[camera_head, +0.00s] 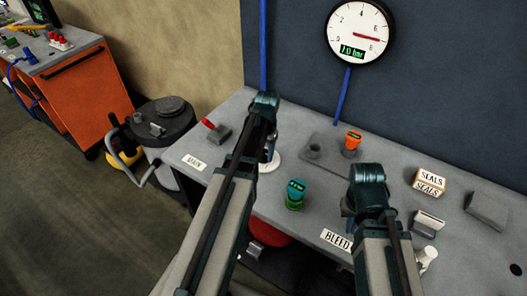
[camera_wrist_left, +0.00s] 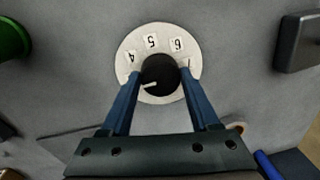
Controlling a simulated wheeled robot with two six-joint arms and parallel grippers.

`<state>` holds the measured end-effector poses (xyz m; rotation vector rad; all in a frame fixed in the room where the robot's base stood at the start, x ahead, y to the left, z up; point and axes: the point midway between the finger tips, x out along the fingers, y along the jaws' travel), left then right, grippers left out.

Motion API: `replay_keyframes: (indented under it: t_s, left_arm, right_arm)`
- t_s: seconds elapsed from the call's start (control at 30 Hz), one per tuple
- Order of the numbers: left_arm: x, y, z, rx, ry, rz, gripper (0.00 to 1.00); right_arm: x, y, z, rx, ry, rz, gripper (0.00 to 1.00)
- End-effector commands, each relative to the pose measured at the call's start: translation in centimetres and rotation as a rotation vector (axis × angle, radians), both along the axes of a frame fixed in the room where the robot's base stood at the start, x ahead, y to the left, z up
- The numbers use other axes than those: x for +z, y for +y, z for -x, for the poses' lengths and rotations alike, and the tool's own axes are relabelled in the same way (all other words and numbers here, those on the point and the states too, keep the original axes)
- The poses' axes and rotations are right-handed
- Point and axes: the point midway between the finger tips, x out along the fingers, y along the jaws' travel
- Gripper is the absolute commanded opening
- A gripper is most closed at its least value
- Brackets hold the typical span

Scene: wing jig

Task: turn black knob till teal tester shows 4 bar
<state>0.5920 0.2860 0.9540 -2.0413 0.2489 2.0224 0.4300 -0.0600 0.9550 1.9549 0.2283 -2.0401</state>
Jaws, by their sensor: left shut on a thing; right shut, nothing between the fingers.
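The black knob (camera_wrist_left: 160,75) sits on a round white dial plate (camera_wrist_left: 130,48) marked 4, 5, 6 and 7 in the left wrist view. Its white pointer line points toward the lower left. My left gripper (camera_wrist_left: 162,82) is shut on the knob, one blue finger on each side. In the head view the left arm mostly hides the knob; part of the white plate (camera_head: 270,163) shows. The teal tester (camera_head: 295,190) stands on a green base right of the plate; its small display is unreadable. My right gripper (camera_head: 348,213) is shut and empty beside the BLEED label.
The wall gauge (camera_head: 360,32) reads about 7.0 bar, needle between 6 and 8. An orange tester (camera_head: 352,140) stands on a grey plate (camera_head: 322,158). A SEALS box (camera_head: 431,182) lies at right; a red-handled lever (camera_head: 215,130) stands at left.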

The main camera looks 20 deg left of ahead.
Motion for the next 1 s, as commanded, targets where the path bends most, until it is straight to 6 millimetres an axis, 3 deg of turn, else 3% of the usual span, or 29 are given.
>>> replay_keyframes:
  t_s: [0.27, 1.0]
  left_arm:
    - [0.00, -0.02, -0.09, 0.171, -0.001, -0.002, 0.06]
    - [0.00, -0.09, -0.25, 0.872, -0.001, -0.001, 0.06]
  right_arm:
    - [0.00, 0.00, 0.00, 0.000, 0.000, 0.000, 0.00]
    - [0.00, 0.00, 0.00, 0.000, 0.000, 0.000, 0.00]
